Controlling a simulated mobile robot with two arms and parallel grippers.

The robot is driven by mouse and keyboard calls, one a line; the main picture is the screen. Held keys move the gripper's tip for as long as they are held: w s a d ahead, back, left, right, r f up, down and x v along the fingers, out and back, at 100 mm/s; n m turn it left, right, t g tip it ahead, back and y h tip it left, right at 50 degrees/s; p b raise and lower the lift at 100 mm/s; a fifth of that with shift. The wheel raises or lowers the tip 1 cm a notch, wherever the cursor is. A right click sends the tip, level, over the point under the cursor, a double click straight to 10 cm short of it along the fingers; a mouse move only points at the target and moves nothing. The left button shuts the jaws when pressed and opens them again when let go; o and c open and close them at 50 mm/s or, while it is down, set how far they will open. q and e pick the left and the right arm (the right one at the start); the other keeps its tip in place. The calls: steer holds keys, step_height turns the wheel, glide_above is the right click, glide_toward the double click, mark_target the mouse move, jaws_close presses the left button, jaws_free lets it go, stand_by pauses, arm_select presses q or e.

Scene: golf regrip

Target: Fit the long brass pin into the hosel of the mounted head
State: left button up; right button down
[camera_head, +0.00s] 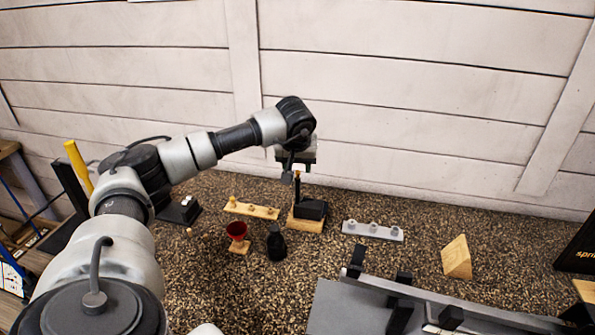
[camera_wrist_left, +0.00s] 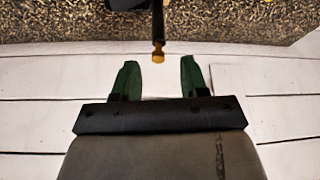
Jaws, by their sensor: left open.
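The mounted head (camera_head: 312,208) is black and sits on a light wooden block (camera_head: 304,223) at the middle of the bench. Its upright dark hosel rises at the left of the head, with a brass-coloured piece (camera_head: 297,175) at the top. My left gripper (camera_head: 297,170) is open, above the hosel. In the left wrist view, a dark shaft with a brass end (camera_wrist_left: 158,56) lies in line with the gap between the open green fingers (camera_wrist_left: 159,63), near their tips. I cannot tell how deep the brass piece sits. My right gripper is out of view.
A wooden strip (camera_head: 262,212) with brass pieces lies left of the block. A grey pegged rack (camera_head: 384,233) and a wooden wedge (camera_head: 457,258) are to the right. A plank wall stands close behind.

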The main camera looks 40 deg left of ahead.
arm_select(q)
steer(key=b+v, duration=0.1)
steer(key=v, duration=0.7)
steer(key=shift+r, duration=0.1)
stand_by(0.5)
